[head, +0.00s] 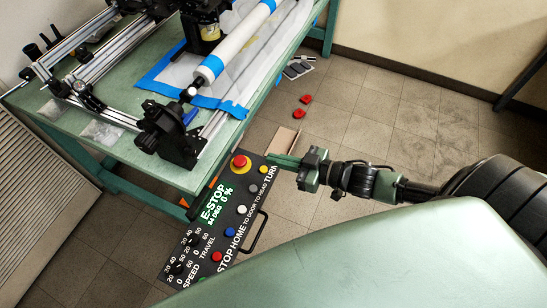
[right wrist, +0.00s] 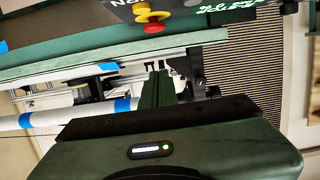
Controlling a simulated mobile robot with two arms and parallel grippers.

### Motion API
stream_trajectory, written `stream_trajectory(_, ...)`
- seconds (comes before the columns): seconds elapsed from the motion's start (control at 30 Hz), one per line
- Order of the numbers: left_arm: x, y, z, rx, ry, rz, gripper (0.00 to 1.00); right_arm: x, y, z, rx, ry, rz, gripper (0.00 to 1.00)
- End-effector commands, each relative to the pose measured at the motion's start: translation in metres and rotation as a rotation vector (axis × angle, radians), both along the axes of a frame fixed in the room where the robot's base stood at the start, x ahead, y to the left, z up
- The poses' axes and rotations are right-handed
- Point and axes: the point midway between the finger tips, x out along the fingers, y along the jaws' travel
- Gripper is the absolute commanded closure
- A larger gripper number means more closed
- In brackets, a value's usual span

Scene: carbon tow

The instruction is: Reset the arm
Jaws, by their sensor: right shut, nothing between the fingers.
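My right arm (head: 385,182) comes in from the right in the head view. Its gripper (head: 270,158) is shut and empty, its tips at the upper right of the control panel, near the red E-stop button (head: 239,162). In the right wrist view the shut green fingers (right wrist: 156,88) point up toward the table edge, and the red and yellow button (right wrist: 154,24) is at the top, apart from them. The control panel (head: 222,228) carries coloured buttons, knobs and a lit display reading 0 %. My left gripper is not in view.
A green table (head: 130,150) holds a winding machine with a white tube (head: 238,42) bearing blue tape. The floor at upper right is mostly clear.

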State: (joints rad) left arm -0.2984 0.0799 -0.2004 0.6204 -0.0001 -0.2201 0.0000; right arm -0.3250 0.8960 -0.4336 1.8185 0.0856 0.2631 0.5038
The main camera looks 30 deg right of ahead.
Motion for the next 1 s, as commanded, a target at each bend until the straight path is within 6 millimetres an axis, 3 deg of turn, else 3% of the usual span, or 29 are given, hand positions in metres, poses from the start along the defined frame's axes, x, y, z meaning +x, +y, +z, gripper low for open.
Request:
stream_trajectory(0.37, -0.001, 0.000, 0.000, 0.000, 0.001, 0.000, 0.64, 0.001, 0.000, 0.000, -0.001, 0.001, -0.002, 1.00)
stream_trajectory(0.47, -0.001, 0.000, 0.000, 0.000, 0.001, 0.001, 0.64, 0.003, -0.008, -0.013, -0.018, 0.013, -0.028, 1.00)
stream_trajectory(0.57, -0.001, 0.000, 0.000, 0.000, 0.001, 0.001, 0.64, 0.008, -0.029, -0.048, -0.065, 0.050, -0.103, 1.00)
stream_trajectory(0.67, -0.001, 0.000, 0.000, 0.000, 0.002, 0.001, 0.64, 0.006, -0.060, -0.106, -0.143, 0.128, -0.213, 1.00)
stream_trajectory(0.77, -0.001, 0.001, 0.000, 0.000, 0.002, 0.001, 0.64, -0.013, -0.089, -0.174, -0.230, 0.242, -0.321, 1.00)
stream_trajectory(0.87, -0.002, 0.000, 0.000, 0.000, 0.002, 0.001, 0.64, -0.048, -0.107, -0.240, -0.308, 0.377, -0.402, 1.00)
stream_trajectory(1.0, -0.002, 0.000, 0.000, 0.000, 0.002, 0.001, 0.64, -0.119, -0.110, -0.322, -0.402, 0.586, -0.467, 1.00)
